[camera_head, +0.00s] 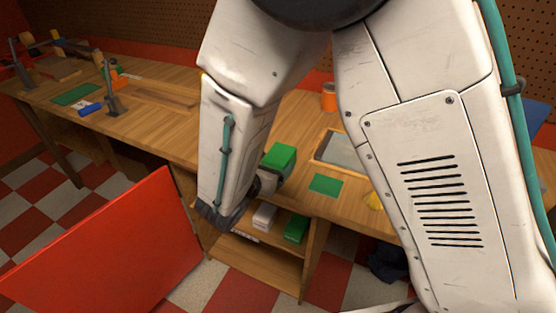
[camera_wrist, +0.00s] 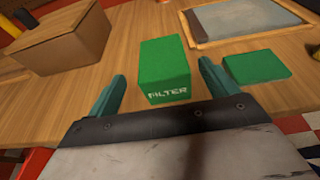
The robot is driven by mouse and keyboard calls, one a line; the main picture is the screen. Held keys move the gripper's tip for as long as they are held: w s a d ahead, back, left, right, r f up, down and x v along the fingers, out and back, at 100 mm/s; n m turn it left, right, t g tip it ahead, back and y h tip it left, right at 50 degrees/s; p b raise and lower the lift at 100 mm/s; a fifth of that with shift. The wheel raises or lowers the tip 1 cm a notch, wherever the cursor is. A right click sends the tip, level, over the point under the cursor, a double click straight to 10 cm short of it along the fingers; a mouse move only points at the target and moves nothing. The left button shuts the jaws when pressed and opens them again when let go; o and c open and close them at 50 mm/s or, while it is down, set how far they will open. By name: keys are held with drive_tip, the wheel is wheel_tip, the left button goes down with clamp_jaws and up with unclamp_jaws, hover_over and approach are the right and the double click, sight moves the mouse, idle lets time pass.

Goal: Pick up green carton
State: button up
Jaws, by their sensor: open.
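A green carton (camera_wrist: 165,68) marked "FILTER" stands on the wooden workbench in the wrist view. In the head view the green carton (camera_head: 281,157) shows beside the end of my arm, near the bench's front edge. My gripper (camera_wrist: 162,84) is open in the wrist view, with one teal finger to the left of the carton's near end and one to the right. The carton is a little beyond the fingertips, and I cannot tell whether either finger touches it. In the head view my arm hides most of the gripper.
A brown cardboard box (camera_wrist: 62,38) stands to the left of the carton. A flat green pad (camera_wrist: 256,66) and a framed grey tray (camera_wrist: 245,18) lie to the right. Below the bench, a shelf holds another green box (camera_head: 296,229) and a white box (camera_head: 264,216). A red panel (camera_head: 110,255) stands at front left.

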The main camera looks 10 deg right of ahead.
sight(276, 158)
drive_tip(key=x, duration=0.5)
drive_tip(key=shift+w+d, duration=0.25)
drive_tip(key=shift+d, duration=0.1)
drive_tip(key=c, duration=1.2)
